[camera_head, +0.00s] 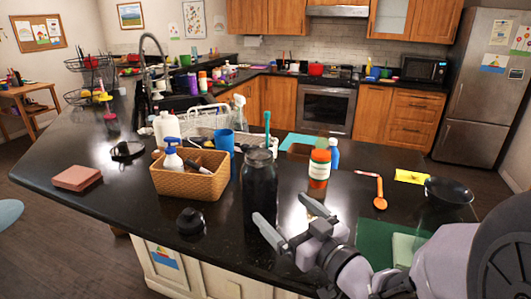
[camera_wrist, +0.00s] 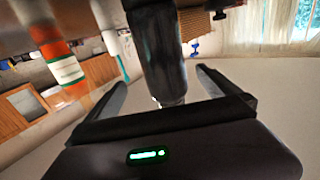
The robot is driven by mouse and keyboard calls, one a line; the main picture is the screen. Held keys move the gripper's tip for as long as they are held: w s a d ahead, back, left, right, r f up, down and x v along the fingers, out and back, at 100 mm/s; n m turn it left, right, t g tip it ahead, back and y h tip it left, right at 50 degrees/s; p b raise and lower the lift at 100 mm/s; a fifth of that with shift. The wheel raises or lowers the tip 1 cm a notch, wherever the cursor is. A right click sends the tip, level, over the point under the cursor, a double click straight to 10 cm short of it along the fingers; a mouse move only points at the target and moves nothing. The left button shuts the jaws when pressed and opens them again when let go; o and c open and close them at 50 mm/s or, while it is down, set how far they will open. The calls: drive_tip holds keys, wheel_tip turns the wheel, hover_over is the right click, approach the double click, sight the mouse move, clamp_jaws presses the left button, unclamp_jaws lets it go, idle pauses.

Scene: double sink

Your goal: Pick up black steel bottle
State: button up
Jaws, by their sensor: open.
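The black steel bottle (camera_head: 260,186) stands upright on the dark counter, right of the wicker basket. In the wrist view the dark bottle (camera_wrist: 158,48) shows between and beyond my fingertips, tilted in the picture. My gripper (camera_head: 286,211) is open and empty, at the bottle's lower right in the head view. One finger overlaps the bottle's lower edge there. The wrist view shows the fingers of my gripper (camera_wrist: 162,78) spread to either side of the bottle's line. I cannot tell whether either finger touches it.
An orange bottle with a white label (camera_head: 319,169) stands close to the right. A small black domed object (camera_head: 190,220) lies at the front left.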

sight(272, 200)
drive_tip(key=p+x, duration=0.1)
drive_tip(key=x, duration=0.3)
drive_tip(key=shift+f, duration=0.15)
drive_tip(key=x, duration=0.5)
drive_tip(key=shift+w+a+f+b, duration=0.1)
drive_tip(key=shift+a+f+b, duration=0.15)
drive_tip(key=shift+a, duration=0.25)
drive_tip(key=shift+r, duration=0.1)
drive_tip(key=c, duration=2.1)
drive_tip(key=shift+o, duration=0.2)
drive_tip(key=shift+r, duration=0.1)
